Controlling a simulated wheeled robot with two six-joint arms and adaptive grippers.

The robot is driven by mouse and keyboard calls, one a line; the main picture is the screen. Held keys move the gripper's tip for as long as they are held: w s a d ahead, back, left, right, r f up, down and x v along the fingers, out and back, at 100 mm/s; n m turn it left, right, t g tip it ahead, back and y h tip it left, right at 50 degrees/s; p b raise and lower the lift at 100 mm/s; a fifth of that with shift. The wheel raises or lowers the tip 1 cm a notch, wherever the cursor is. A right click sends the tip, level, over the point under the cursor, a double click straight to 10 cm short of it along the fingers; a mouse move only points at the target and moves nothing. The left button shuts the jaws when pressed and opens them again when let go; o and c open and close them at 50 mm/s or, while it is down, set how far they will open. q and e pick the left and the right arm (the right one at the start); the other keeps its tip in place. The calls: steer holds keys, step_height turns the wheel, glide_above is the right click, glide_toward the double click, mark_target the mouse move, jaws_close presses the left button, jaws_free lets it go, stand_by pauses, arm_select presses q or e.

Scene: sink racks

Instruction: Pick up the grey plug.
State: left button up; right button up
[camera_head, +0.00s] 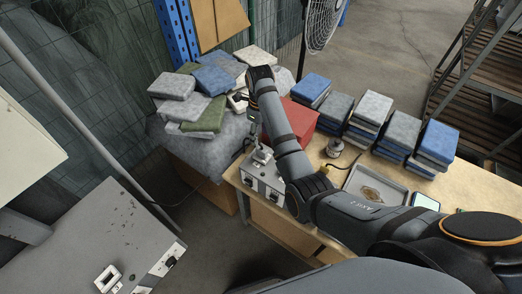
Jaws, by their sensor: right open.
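A small grey, roughly cylindrical piece (335,147) stands on the wooden table, right of my right forearm; it may be the grey plug, but it is too small to be sure. My right arm comes in from the right and folds over the table. Its wrist hangs down left of the forearm, and my right gripper (260,151) is open just above the box, partly hidden by the forearm. The grey piece is apart from it, to the right. My left gripper is out of view.
A red box (292,122) stands behind my forearm. A grey tray (377,187) lies at the table's middle front. Stacks of blue and grey cloth-like blocks (403,131) line the back right. More blocks (211,80) are piled at left. A fan (322,22) stands behind.

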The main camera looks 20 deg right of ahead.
glide_above(262, 149)
steer(key=f, duration=0.4)
steer(key=shift+a+p, duration=0.3)
steer(key=shift+f, duration=0.25)
steer(key=shift+d+f+p, duration=0.15)
steer(key=shift+f+p, duration=0.25)
steer(key=shift+f, duration=0.1)
steer(key=f, duration=0.3)
steer(key=shift+d+f+p, duration=0.2)
steer(key=shift+f+p, duration=0.1)
steer(key=shift+f, duration=0.1)
steer(key=shift+w+f, duration=0.1)
steer(key=shift+f, duration=0.1)
steer(key=shift+c, duration=1.3)
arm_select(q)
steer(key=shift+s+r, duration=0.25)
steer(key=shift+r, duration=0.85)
arm_select(e)
jaws_close()
